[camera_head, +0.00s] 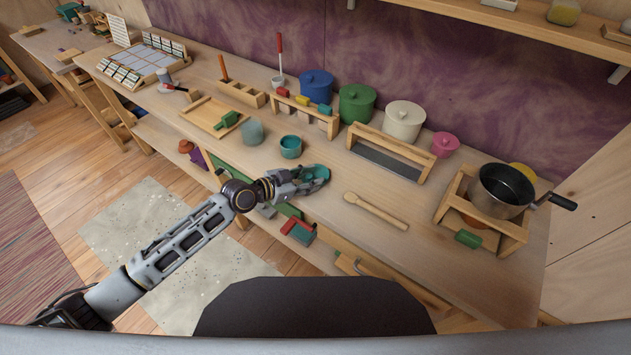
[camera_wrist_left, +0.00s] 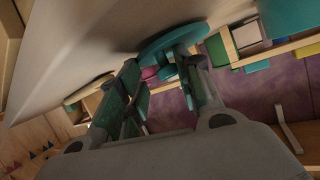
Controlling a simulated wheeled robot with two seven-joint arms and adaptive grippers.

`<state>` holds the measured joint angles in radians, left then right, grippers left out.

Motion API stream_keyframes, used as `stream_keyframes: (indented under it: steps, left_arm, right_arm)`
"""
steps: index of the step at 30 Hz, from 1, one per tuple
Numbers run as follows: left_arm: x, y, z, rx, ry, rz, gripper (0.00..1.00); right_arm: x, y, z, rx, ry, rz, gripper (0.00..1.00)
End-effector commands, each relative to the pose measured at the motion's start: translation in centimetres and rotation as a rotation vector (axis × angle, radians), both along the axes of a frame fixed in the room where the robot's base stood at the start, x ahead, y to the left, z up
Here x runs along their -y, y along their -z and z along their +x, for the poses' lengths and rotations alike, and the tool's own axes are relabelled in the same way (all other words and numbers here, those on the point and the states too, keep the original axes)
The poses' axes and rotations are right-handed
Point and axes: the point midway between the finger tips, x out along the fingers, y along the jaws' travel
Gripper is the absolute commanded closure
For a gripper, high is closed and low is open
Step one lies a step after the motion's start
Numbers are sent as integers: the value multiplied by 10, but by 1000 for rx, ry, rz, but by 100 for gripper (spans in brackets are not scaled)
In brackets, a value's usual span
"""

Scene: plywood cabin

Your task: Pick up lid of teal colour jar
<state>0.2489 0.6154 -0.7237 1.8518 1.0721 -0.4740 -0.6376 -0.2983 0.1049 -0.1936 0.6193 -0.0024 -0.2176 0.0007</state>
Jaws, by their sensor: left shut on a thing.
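The teal jar (camera_head: 290,147) stands upright and open-topped on the workbench, left of the picture's middle. Its teal lid (camera_head: 318,172) is in my left gripper (camera_head: 300,177), in front and a little right of the jar, near the bench's front edge. In the left wrist view the round teal lid (camera_wrist_left: 172,38) shows at the tips of the fingers, which are shut on its knob. The knob is partly hidden between the fingers. I cannot tell whether the lid still touches the bench top. My right gripper is in neither view.
A wooden spoon (camera_head: 376,211) lies to the right of the lid. A dark pan (camera_head: 503,190) sits in a wooden frame at right. A blue-grey cup (camera_head: 252,131) stands left of the jar.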

Motion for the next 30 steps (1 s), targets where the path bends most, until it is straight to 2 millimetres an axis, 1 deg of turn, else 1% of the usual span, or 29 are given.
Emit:
stream_keyframes:
  steps: [1, 4, 8, 11, 13, 15, 16, 17, 24, 30]
  left_arm:
    - [-2, 7, -1, -11, -1, 9, 87]
    - [-2, 8, -2, -11, -1, 9, 87]
    - [-2, 7, -2, -12, 0, 10, 88]
    - [-3, 3, -2, -13, -1, 10, 88]
    - [-2, -3, -1, -11, -1, 9, 88]
    - [-2, -11, -1, -9, 0, 9, 96]
    - [-2, -15, -1, -8, 0, 8, 96]
    - [-2, -19, -1, -6, 0, 8, 100]
    - [-1, -57, 0, -3, 0, 5, 100]
    - [-1, -84, 0, -2, 0, 3, 100]
  right_arm:
    - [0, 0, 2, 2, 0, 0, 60]
    - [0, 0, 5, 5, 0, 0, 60]
    - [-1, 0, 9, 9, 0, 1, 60]
    - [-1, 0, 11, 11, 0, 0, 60]
    - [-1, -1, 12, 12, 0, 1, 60]
    - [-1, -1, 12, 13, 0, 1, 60]
    - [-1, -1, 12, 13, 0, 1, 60]
    - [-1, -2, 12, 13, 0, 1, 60]
    - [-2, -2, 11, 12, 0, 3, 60]
    - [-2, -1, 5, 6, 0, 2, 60]
